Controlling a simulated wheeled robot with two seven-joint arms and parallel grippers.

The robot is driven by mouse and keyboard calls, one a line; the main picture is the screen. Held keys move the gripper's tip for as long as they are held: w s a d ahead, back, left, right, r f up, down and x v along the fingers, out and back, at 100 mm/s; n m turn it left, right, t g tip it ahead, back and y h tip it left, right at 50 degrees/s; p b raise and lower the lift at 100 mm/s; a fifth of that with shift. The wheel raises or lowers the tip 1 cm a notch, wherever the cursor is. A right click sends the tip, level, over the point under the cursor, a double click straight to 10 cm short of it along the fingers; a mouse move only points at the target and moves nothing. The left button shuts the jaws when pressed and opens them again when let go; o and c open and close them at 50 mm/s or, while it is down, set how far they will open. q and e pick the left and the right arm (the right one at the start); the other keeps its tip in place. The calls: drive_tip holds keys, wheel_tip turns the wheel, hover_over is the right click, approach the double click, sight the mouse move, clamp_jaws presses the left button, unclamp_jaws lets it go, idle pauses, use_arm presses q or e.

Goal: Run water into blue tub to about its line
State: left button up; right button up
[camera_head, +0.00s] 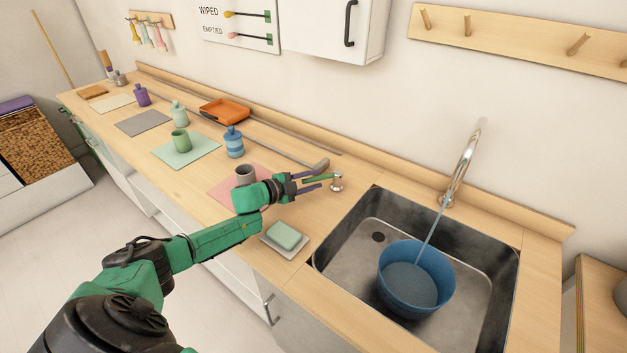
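The blue tub (384,283) stands upright in the metal sink (352,258). A thin stream of water (431,233) runs from the curved tap (466,160) into it. Greyish-blue water (408,286) shows low inside the tub; I cannot make out a fill line on its wall. My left gripper (325,183) reaches over the counter from the left, its two fingers slightly apart and empty. Its tips are close to the small metal tap knob (337,183) left of the sink; I cannot tell whether they touch it. My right gripper is not in view.
A green sponge on a dish (285,236) lies below my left gripper. A grey cup (245,174) stands just behind the gripper. Bottles, cups, mats and an orange tray (225,110) spread along the counter to the left. A peg rail (520,45) hangs above the sink.

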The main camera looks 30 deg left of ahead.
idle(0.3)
use_arm(q)
drive_tip(key=p+v, duration=0.2)
drive_tip(key=v, duration=1.2)
drive_tip(key=shift+s+a+r, duration=0.15)
drive_tip(key=shift+s, duration=0.15)
